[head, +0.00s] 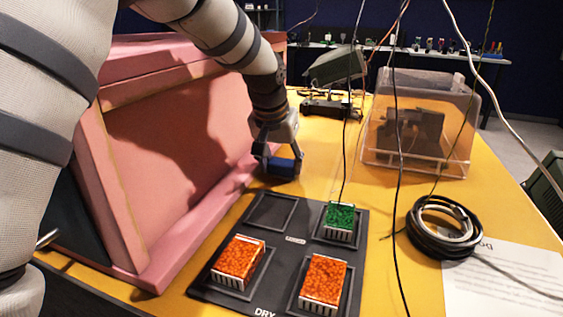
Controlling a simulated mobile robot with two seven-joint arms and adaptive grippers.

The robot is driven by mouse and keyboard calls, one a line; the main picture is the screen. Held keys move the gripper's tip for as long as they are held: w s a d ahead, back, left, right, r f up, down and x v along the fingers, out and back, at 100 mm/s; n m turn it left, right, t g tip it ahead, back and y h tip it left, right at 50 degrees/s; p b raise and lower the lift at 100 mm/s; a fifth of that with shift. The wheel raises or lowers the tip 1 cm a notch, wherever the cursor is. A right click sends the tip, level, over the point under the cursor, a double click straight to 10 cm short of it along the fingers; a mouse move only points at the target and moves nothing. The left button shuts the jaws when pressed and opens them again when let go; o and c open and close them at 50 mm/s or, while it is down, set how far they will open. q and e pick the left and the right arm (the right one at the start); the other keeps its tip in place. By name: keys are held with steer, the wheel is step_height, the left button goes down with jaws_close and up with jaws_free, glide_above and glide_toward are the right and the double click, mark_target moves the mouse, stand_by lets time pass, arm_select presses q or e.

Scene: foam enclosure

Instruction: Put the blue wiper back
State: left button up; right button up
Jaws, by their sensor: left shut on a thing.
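My left gripper (277,153) reaches in over the pink foam enclosure and points down. It is shut on the blue wiper (285,167), a small dark blue block, beyond the far edge of the black board (281,262). I cannot tell how high the wiper is above the yellow table. The board has framed slots: the far left slot (270,212) is empty. A green wiper (340,219) sits in the far right slot, and orange wipers sit in the near left (239,258) and near right (323,281) slots. My right gripper is not in view.
The pink foam enclosure (170,130) stands left of the board. A clear plastic box (420,120) stands at the back right. A black cable coil (443,226) and a paper sheet (505,280) lie on the right. Thin cables hang in front of the table.

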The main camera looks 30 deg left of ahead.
arm_select(q)
steer(key=shift+f, duration=0.1)
steer(key=o, duration=1.1)
steer(key=v, duration=1.2)
